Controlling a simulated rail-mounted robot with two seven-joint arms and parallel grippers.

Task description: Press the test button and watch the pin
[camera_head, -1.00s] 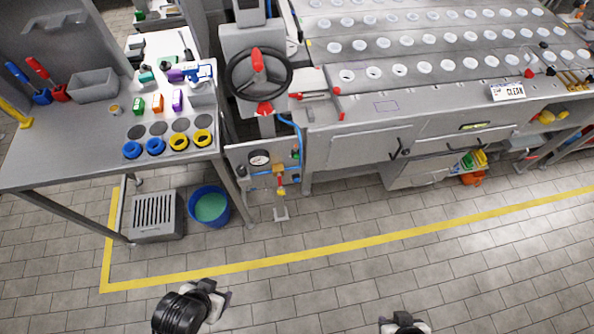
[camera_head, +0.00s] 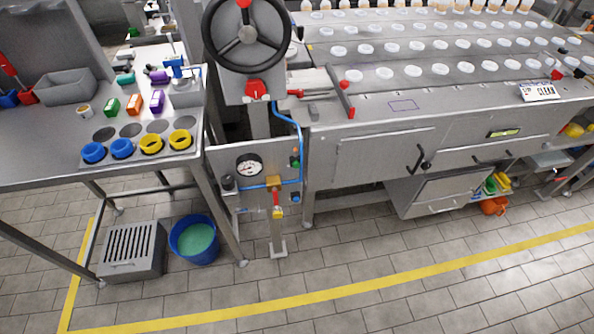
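A grey panel (camera_head: 225,160) below the black handwheel carries a round white gauge (camera_head: 249,166), a dark knob (camera_head: 227,183) and a small green part (camera_head: 295,163) at its right side. The green part may be the test button, but it is too small to tell. A blue pipe (camera_head: 298,130) runs down to a brass fitting (camera_head: 273,183) with a red and yellow piece (camera_head: 277,203) below it. I cannot make out a pin. Neither of my grippers is in view.
A steel table (camera_head: 40,150) with coloured rings, a grey bin and small boxes stands left. A blue bucket (camera_head: 194,240) and a slotted grey box (camera_head: 133,251) sit beneath its edge. A handwheel (camera_head: 247,34) projects above the panel. Tiled floor in front is clear.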

